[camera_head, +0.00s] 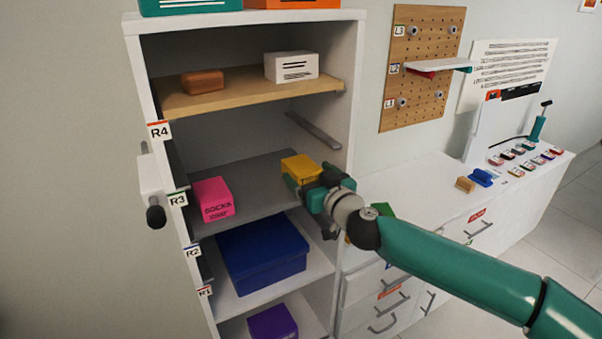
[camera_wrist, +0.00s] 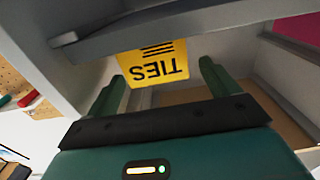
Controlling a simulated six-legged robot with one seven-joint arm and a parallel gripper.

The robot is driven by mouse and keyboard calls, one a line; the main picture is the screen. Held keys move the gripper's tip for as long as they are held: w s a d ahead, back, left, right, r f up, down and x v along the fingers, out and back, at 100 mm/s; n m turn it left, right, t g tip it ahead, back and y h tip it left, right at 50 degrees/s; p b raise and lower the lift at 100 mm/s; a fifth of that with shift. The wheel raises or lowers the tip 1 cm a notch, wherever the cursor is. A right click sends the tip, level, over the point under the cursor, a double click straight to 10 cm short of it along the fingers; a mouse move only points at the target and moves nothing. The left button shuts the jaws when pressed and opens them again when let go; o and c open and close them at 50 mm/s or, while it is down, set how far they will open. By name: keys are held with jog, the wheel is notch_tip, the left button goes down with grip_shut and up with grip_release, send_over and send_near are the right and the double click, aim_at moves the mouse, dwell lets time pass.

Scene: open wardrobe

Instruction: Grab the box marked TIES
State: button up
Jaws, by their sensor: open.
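The yellow box marked TIES (camera_head: 301,167) sits on the grey shelf at R3, toward its right side. In the wrist view the box (camera_wrist: 155,66) shows upside down, its lettered face toward my gripper. My gripper (camera_head: 309,180) is at the front of the box, jaws open. In the wrist view the two green fingers (camera_wrist: 163,74) stand left and right of the lettered face. Whether either finger touches the box I cannot tell. In the head view my gripper hides the box's lower front.
A pink SOCKS box (camera_head: 213,199) stands left on the same grey shelf (camera_head: 262,203). A wooden shelf (camera_head: 235,97) with a brown block (camera_head: 202,83) and white box (camera_head: 291,66) is above. A large blue box (camera_head: 262,252) is below. The wardrobe's right wall is close to my gripper.

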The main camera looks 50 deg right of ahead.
aim_at(300, 163)
jog(key=shift+x, duration=2.7)
jog(key=c, duration=1.1)
jog(key=shift+d+r, duration=0.1)
jog(key=shift+r, duration=0.05)
